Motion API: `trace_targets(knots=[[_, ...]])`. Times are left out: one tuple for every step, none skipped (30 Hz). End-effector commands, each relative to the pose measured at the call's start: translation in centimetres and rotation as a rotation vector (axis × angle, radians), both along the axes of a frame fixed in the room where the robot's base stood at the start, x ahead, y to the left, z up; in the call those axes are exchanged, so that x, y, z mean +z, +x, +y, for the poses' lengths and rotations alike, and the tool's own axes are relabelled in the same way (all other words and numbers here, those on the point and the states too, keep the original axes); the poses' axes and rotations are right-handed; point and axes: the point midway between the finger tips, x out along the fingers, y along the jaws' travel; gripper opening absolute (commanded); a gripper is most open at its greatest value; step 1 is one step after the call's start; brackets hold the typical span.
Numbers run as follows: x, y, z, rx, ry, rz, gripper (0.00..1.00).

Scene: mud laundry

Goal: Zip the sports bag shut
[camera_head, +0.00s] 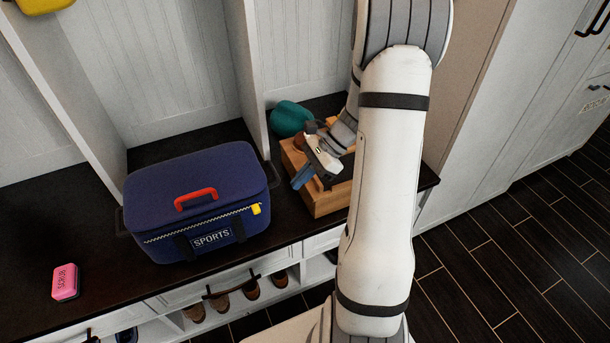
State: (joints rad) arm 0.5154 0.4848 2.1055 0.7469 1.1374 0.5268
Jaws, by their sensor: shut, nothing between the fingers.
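The sports bag (160,195) is a dark blue box-shaped bag with a red top handle (195,198) and a "SPORTS" label (211,240) on its front. It stands upright on the dark bench, and its lid appears to lie down. A pale zipper track (190,229) runs along the upper front. The yellow zipper pull (256,209) sits near the track's right end. My gripper (300,181) is shut and empty, up and to the right of the pull and apart from the bag, in front of a wooden crate. Part of the gripper is hard to make out.
The wooden crate (322,204) with items in it stands right of the bag, partly hidden by my arm. A teal round object (289,117) lies behind it. A pink scrub block (65,282) is at the left. Shoes (222,302) sit below. The bench (50,225) left of the bag is mostly clear.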

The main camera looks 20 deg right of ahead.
Motion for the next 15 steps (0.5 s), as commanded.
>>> trace_targets(knots=[[-1.2, -0.1, 0.9, 0.004, 0.000, 0.004, 0.00], [-1.6, -0.1, 1.4, 0.004, 0.001, 0.004, 0.00], [-2.3, -0.1, 2.0, 0.004, 0.001, 0.004, 0.00], [-2.8, -0.1, 2.5, 0.004, 0.001, 0.004, 0.00], [-3.2, -0.1, 3.0, 0.004, 0.001, 0.004, 0.00], [-3.8, -0.1, 3.6, 0.005, 0.000, 0.004, 0.00], [-4.2, -0.1, 4.0, 0.004, 0.001, 0.004, 0.00], [-4.6, -0.1, 4.4, 0.004, 0.000, 0.004, 0.00], [-4.6, 0.0, 5.0, 0.005, -0.001, 0.001, 0.00], [-4.5, 0.0, 5.6, 0.004, -0.001, 0.000, 0.00], [-4.5, 0.0, 6.1, 0.005, -0.001, -0.001, 0.00], [-4.5, -0.1, 6.6, 0.006, -0.001, 0.000, 0.00], [-4.4, 0.0, 6.9, 0.005, -0.001, -0.001, 0.00], [-4.4, 0.0, 7.3, 0.005, -0.001, -0.001, 0.00], [-4.4, 0.0, 7.6, 0.004, -0.001, -0.001, 0.00]])
